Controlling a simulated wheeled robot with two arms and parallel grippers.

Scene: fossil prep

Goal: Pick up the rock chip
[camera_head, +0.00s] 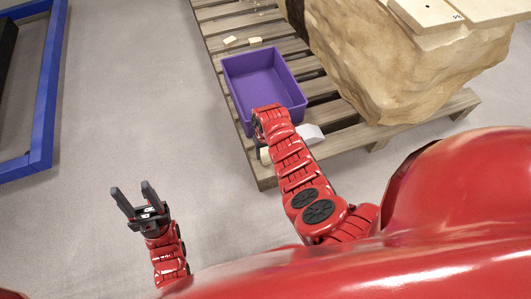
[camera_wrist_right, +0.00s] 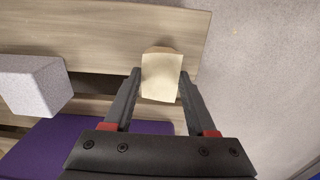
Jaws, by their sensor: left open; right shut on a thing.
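The rock chip (camera_wrist_right: 161,76) is a small cream-coloured piece between the fingertips of my right gripper (camera_wrist_right: 161,84) in the right wrist view. That gripper is shut on it, low over the end of a wooden pallet plank. In the head view my right forearm covers most of this gripper, and a bit of the chip (camera_head: 265,154) shows beside it. Whether the chip still touches the plank is hard to tell. My left gripper (camera_head: 133,188) is open and empty over the bare floor at the lower left.
A purple bin (camera_head: 238,97) stands on the pallet (camera_head: 225,25), just beyond my right gripper. A whitish block (camera_head: 310,133) lies beside the bin. Other pale chips (camera_head: 254,40) lie farther back. A large rock (camera_head: 385,75) stands at the right. A blue frame (camera_head: 40,130) lies left.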

